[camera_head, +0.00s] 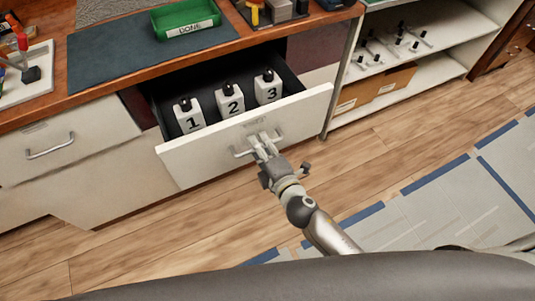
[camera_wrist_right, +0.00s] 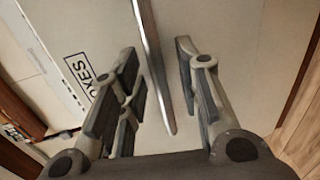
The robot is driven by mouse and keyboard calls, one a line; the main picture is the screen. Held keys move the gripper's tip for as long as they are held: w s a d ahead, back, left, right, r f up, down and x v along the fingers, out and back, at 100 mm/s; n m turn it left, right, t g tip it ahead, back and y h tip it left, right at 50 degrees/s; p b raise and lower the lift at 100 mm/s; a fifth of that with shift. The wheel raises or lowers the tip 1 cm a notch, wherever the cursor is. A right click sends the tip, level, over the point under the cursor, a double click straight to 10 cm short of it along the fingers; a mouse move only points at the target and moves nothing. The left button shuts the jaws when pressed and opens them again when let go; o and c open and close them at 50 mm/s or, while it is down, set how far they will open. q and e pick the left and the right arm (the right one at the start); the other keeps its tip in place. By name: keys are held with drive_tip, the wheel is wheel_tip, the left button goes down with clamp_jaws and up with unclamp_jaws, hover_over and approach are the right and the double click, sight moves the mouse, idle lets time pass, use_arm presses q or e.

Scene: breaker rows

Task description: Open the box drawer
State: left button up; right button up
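The box drawer (camera_head: 245,137) is a white-fronted drawer that stands pulled out from under the wooden counter in the head view. My right gripper (camera_head: 262,146) is at the drawer's bar handle (camera_head: 240,153). In the right wrist view the handle (camera_wrist_right: 152,65) runs between the two fingers of my right gripper (camera_wrist_right: 160,70). The fingers are apart, with gaps beside the bar. A partly hidden label (camera_wrist_right: 86,80) shows on the front. My left gripper is not in view.
A closed drawer (camera_head: 70,140) with its own handle is at the left. The counter holds a dark mat (camera_head: 140,50) and a green bin (camera_head: 184,16) marked DONE. Open shelves (camera_head: 425,70) stand at the right. The wooden floor (camera_head: 370,155) before the drawer is clear.

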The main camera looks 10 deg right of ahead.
drive_tip(key=v, duration=1.1)
drive_tip(key=shift+s, duration=0.4)
drive_tip(key=shift+d, duration=0.1)
drive_tip(key=s+d+f+m+g+h+p, duration=0.15)
drive_tip(key=s+d+f+m+g, duration=0.3)
drive_tip(key=f, duration=1.05)
drive_tip(key=s+d+f+m+g+h+b, duration=0.1)
drive_tip(key=s+d+f+m+g+h, duration=0.25)
drive_tip(key=f, duration=1.15)
drive_tip(key=s+d+f+m+g, duration=0.3)
drive_tip(key=s+f+m, duration=0.2)
drive_tip(key=s, duration=0.6)
drive_tip(key=s+d+f+m+g+p, duration=0.1)
drive_tip(key=s+d+f+m, duration=0.3)
drive_tip(key=s, duration=0.7)
wheel_tip(320, 180, down, 5)
drive_tip(key=shift+d+r+m+g, duration=0.2)
drive_tip(key=shift+d+m+g, duration=0.1)
drive_tip(key=shift+m+g, duration=0.7)
